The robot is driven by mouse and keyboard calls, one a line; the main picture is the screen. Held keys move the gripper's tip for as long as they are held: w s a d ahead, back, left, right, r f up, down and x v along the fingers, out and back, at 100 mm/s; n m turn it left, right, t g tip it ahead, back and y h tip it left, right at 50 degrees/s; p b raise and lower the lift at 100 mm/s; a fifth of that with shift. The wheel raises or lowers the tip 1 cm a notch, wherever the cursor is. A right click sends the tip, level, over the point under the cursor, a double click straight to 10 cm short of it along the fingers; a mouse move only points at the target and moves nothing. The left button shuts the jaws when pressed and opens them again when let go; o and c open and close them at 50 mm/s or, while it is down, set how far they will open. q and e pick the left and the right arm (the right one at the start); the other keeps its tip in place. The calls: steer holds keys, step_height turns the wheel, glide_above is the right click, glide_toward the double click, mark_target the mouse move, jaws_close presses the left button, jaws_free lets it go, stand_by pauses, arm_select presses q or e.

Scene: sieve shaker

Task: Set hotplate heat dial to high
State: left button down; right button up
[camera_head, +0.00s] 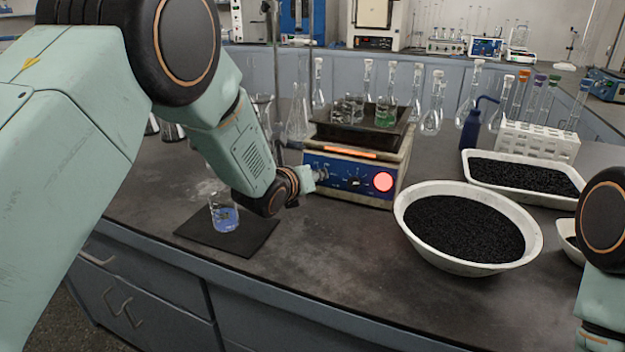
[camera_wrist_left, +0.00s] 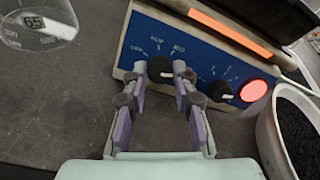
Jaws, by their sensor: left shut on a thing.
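The hotplate (camera_head: 344,196) has a blue front panel, also in the left wrist view (camera_wrist_left: 205,55), with two dark dials and a lit red round light (camera_head: 383,181). My left gripper (camera_head: 314,177) is at the left part of the panel. In the left wrist view its two fingers (camera_wrist_left: 162,73) are shut on the left dial (camera_wrist_left: 160,70), one on each side. Small white labels stand above this dial. Its pointer setting cannot be read. The right dial (camera_head: 355,183) is free, just right of the fingers (camera_wrist_left: 219,90). My right gripper is out of view.
A white bowl of black granules (camera_head: 408,217) stands right of the hotplate. A beaker with blue liquid (camera_head: 224,216) stands on a dark mat (camera_head: 262,229) at left. A dark tray with glassware (camera_head: 330,131) sits on the hotplate. The bench front centre is clear.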

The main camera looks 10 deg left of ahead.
arm_select(q)
steer(key=shift+w+r, duration=0.25)
steer(key=shift+r, duration=0.15)
steer(key=c, duration=1.5)
jaws_free()
steer(key=shift+o, duration=1.4)
steer(key=shift+w+f, duration=0.15)
steer(key=shift+f, duration=0.15)
steer(key=shift+o, duration=0.8)
steer(key=shift+f, duration=0.1)
steer(key=shift+s, duration=0.3)
steer(key=shift+s, duration=0.1)
steer(key=shift+s+a, duration=0.15)
steer(key=shift+s, duration=0.2)
steer(key=v, duration=1.1)
steer(key=shift+r, duration=0.25)
